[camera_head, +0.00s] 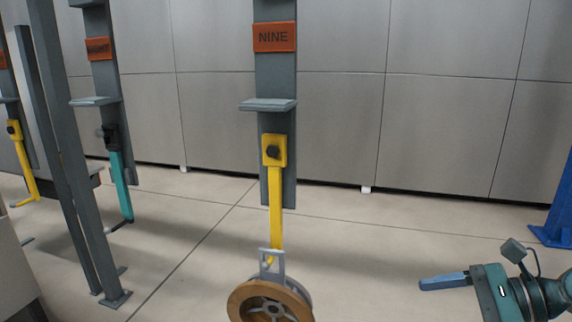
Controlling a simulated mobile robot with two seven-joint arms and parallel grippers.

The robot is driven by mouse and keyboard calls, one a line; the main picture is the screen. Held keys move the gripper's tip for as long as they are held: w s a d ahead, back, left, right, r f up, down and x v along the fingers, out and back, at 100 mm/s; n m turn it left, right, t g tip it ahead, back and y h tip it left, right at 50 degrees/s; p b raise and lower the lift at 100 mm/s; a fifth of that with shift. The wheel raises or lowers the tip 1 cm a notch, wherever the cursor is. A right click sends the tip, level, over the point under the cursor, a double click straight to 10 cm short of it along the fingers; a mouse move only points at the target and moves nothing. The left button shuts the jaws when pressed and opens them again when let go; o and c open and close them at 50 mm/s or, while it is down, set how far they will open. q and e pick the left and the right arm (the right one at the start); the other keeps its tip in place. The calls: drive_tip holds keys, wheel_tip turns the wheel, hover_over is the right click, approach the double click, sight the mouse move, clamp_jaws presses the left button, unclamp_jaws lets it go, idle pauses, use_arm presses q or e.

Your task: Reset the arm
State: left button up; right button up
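My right gripper (424,284) is at the lower right, its blue finger pointing left. I see it side-on, so I cannot tell whether the fingers are apart; nothing shows at its tip. It is well to the right of the hanging wheel, apart from it. My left gripper is not in view. A yellow hook arm (275,205) hangs from the grey post (277,85) with the orange sign "NINE" (274,37). A wheel with a brown rim (243,300) hangs by a grey bracket (272,259) at its lower end, partly cut off by the bottom edge.
A teal hook arm (121,185) and another yellow hook arm (25,165) hang farther left, without wheels. A grey upright frame (75,150) stands at left. A blue stand (556,225) is at the right edge. The floor between the wheel and my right gripper is clear.

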drive_tip(key=s+a+f+n+t+h, duration=0.1)
drive_tip(key=a+f+n+h, duration=0.15)
drive_tip(key=f, duration=0.45)
drive_tip(key=s+a+f+n+t+h, duration=0.1)
drive_tip(key=f+n, duration=0.3)
drive_tip(key=f, duration=0.4)
drive_tip(key=s+a+f+n+t+h, duration=0.1)
drive_tip(key=f+n+h, duration=0.15)
drive_tip(key=f, duration=0.45)
drive_tip(key=s+a+f+n+t+h, duration=0.1)
drive_tip(key=s+a+f+n, duration=0.2)
drive_tip(key=n, duration=0.4)
drive_tip(key=s+a+f+n+t+h, duration=0.1)
drive_tip(key=s+a+f+n+h, duration=0.1)
drive_tip(key=s+n, duration=0.4)
drive_tip(key=shift+s+a+f+n+t, duration=0.2)
drive_tip(key=shift+a+f+n+t, duration=0.2)
drive_tip(key=shift+f+n, duration=0.35)
drive_tip(key=shift+f+m, duration=0.1)
drive_tip(key=shift+m, duration=0.15)
drive_tip(key=shift+c, duration=0.4)
